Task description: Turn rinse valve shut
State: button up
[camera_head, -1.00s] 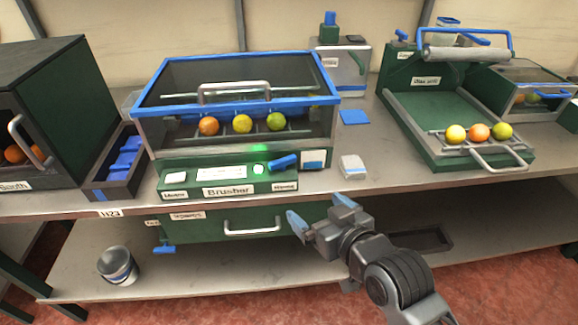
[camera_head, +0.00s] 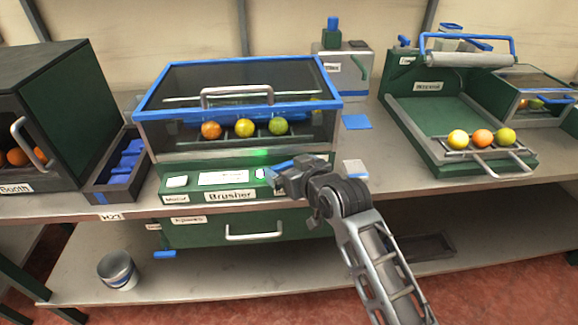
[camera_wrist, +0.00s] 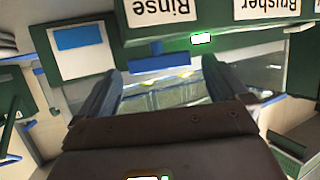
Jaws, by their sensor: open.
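The brusher (camera_head: 235,185) is a green and grey machine with a blue-rimmed clear hood. Its rinse valve is a blue bar handle (camera_wrist: 160,62) by the "Rinse" label (camera_wrist: 165,10) in the wrist view. The bar lies crosswise in that view, between the fingertips and just beyond them; contact cannot be told. My gripper (camera_head: 277,175) is open at the right end of the brusher's front panel.
A drawer handle (camera_head: 254,232) juts out below the panel. A green tray (camera_head: 435,115) with fruit stands at the right.

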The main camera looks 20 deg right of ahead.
jog(key=shift+w+f, duration=0.15)
jog(key=shift+w, duration=0.15)
jog(key=shift+c, duration=0.5)
jog(key=c, duration=0.9)
